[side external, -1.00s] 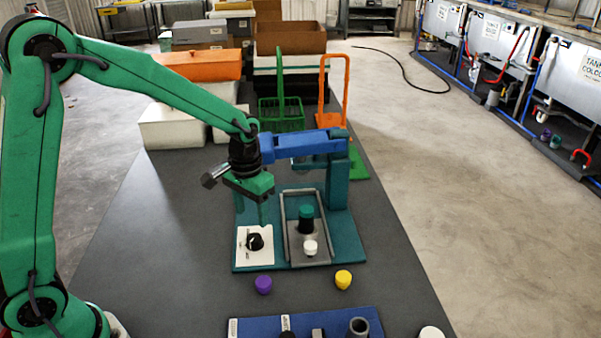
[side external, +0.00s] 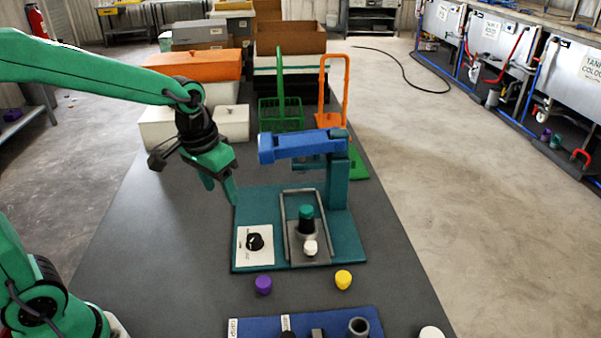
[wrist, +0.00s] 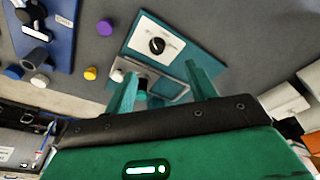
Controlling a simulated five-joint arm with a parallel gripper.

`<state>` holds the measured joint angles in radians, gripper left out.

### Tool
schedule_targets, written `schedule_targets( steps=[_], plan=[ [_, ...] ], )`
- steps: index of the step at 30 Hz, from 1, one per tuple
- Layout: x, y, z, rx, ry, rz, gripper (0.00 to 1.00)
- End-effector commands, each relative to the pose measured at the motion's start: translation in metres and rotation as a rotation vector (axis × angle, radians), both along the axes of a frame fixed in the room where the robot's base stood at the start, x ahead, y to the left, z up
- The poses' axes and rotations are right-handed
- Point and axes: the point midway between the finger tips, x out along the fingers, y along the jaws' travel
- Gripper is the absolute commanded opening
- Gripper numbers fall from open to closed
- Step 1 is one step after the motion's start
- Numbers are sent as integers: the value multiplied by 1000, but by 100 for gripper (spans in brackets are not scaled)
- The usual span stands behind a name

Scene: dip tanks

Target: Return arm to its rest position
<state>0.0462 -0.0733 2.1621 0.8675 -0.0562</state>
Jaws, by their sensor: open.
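My green arm reaches in from the left in the side view. My gripper (side external: 222,190) hangs in the air just left of the teal machine base (side external: 345,225), pointing down. In the wrist view, my gripper's two teal fingers (wrist: 160,85) stand apart with nothing held between them. The base carries a white plate with a black knob (side external: 255,242), and a grey tray (side external: 290,225) holding a dark cylinder with a green cap (side external: 306,218) and a small white knob (side external: 310,248). A blue arm (side external: 300,146) overhangs the base.
A purple cap (side external: 263,285) and a yellow cap (side external: 343,279) lie in front of the base. A blue rack (side external: 300,325) is at the near edge. A green basket (side external: 282,115), an orange frame (side external: 333,90) and white boxes (side external: 175,125) stand behind. The table's left part is clear.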

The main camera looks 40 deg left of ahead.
Motion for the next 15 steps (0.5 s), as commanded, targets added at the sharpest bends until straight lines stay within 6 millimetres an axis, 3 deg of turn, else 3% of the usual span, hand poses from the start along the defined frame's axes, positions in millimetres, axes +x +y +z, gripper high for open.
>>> schedule_targets(
  steps=[6, 15],
  plan=[
    [-32, 5, 28, 0, -82, -1, 56],
    [-77, 11, 50, 3, -186, -4, 56]
  ],
)
